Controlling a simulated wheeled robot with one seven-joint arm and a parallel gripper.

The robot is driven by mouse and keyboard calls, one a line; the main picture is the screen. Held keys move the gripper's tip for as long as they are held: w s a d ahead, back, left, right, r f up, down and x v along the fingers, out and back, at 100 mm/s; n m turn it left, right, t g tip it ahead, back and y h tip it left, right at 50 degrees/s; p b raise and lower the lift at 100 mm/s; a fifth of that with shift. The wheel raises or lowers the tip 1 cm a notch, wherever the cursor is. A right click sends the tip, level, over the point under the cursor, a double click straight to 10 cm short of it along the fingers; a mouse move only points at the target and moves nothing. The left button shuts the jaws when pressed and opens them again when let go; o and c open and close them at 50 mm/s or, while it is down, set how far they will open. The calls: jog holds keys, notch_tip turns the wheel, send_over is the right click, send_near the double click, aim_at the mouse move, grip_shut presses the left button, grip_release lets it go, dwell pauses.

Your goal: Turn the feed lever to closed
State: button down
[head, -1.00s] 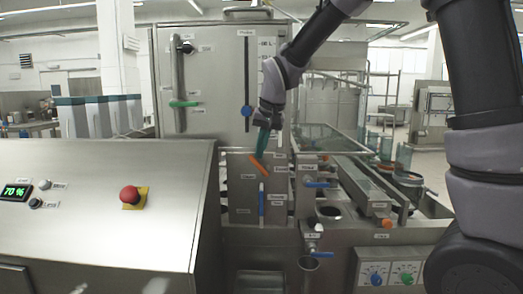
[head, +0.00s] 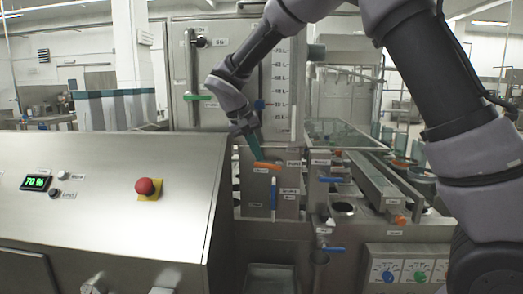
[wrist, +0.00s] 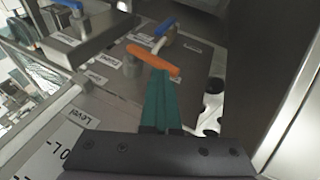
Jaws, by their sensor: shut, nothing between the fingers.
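An orange lever (head: 267,166), which I take to be the feed lever, is on the front panel below the tall tank. It lies close to horizontal in the head view, its right end slightly lower. Its small labels are too unclear to read surely. It also shows in the wrist view (wrist: 153,59), just beyond the fingertips. My gripper (head: 256,154) has teal fingers, shut together and empty. The tips are at the lever's left part, above it in the head view; I cannot tell whether they touch it.
A blue-handled upright lever (head: 274,193) is just below the orange one. More blue valve handles (head: 330,180) are to the right. A steel console (head: 110,200) with a red stop button (head: 144,186) fills the left. A green handle (head: 198,97) is on the tank front.

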jog(key=shift+a+f, duration=0.35)
jog(key=shift+f, duration=0.15)
dwell(0.4)
jog(key=shift+d, duration=0.1)
